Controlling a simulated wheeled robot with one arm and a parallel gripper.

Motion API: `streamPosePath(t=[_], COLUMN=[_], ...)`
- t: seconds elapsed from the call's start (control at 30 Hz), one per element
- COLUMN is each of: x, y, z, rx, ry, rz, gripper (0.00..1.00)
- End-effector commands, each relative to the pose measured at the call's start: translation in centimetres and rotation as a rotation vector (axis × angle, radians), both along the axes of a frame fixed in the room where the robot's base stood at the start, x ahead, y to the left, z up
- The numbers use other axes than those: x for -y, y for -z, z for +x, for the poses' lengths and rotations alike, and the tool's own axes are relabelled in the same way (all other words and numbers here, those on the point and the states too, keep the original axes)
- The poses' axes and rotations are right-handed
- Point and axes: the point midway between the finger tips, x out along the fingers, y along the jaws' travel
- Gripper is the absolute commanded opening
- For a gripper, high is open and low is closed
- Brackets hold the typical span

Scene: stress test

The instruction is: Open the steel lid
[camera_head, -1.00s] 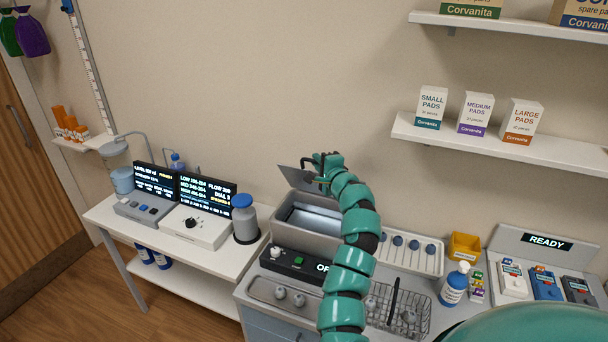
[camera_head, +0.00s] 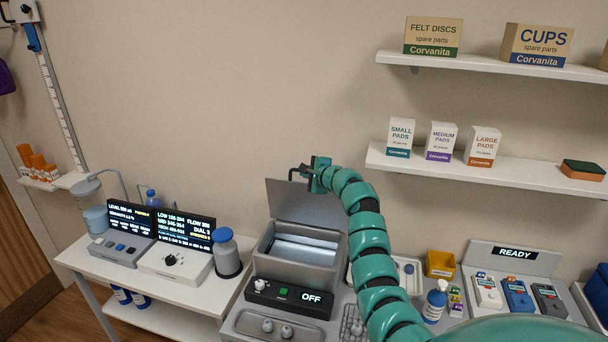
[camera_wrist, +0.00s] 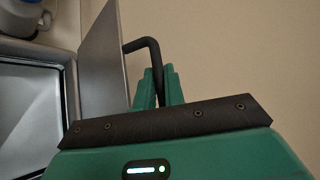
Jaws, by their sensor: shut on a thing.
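The steel lid (camera_head: 292,202) stands raised, close to upright, at the back of the open steel tank (camera_head: 262,264). In the wrist view the lid (camera_wrist: 103,60) shows as a grey plate beside my fingers, and the tank (camera_wrist: 68,130) lies at left. A black bent handle (camera_wrist: 150,43) sticks out from the lid. My gripper (camera_wrist: 159,88) is shut on this handle. In the head view my gripper (camera_head: 308,174) is at the lid's upper right edge, and the handle there is small and partly hidden.
A black control bar (camera_head: 288,298) reading OFF sits in front of the tank. A shelf (camera_head: 480,168) with pad boxes is at right. The wall behind the lid is bare.

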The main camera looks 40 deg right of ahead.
Motion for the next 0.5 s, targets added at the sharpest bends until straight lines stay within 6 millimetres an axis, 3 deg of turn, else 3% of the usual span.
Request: streamPosePath(t=[0.5], x=[0.86], y=[-0.12], z=[0.79], rx=[-0.032], ry=[-0.003], rz=[0.041], gripper=[0.0])
